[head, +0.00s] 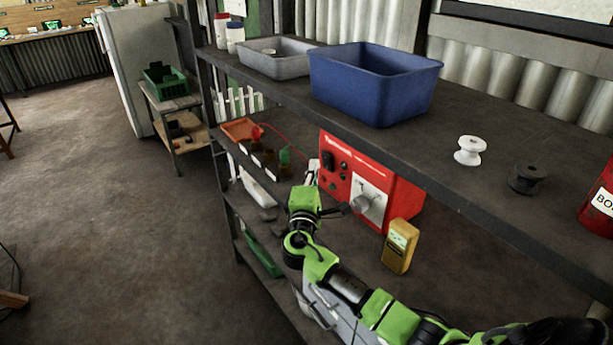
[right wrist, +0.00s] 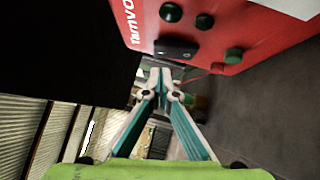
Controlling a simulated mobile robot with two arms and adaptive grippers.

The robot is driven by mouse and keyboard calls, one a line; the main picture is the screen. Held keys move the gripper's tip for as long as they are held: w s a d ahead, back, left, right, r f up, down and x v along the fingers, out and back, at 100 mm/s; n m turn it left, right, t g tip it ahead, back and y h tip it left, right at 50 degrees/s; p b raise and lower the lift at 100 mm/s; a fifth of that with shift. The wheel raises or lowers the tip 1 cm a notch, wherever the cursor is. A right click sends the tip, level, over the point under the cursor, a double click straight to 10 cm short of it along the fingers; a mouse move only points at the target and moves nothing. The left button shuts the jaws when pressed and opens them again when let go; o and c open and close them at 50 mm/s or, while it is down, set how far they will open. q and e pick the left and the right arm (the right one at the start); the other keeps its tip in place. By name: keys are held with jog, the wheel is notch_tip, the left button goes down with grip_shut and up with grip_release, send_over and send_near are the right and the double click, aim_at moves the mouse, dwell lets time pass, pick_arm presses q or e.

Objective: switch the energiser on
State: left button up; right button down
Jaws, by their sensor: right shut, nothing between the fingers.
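My right gripper (head: 313,168) is at the left end of the energiser's front. In the right wrist view its fingers (right wrist: 160,76) are shut and empty, with the tips close to the switch. I cannot tell whether they touch it. My left gripper is not in view.
A yellow meter (head: 400,246) stands right of the energiser. An orange tray (head: 241,130) and small pots lie to its left. The top shelf above holds a blue bin (head: 375,85), a grey tray (head: 274,64) and two spools. The floor at left is mostly clear.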

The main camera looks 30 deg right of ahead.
aim_at(324, 156)
jog(key=shift+d+r, duration=0.3)
jog(key=shift+d, duration=0.75)
jog(key=shift+d+r+m+p, duration=0.35)
jog(key=shift+r+m+p, duration=0.15)
jog(key=shift+p, duration=0.65)
jog(key=shift+f+g+y, duration=0.3)
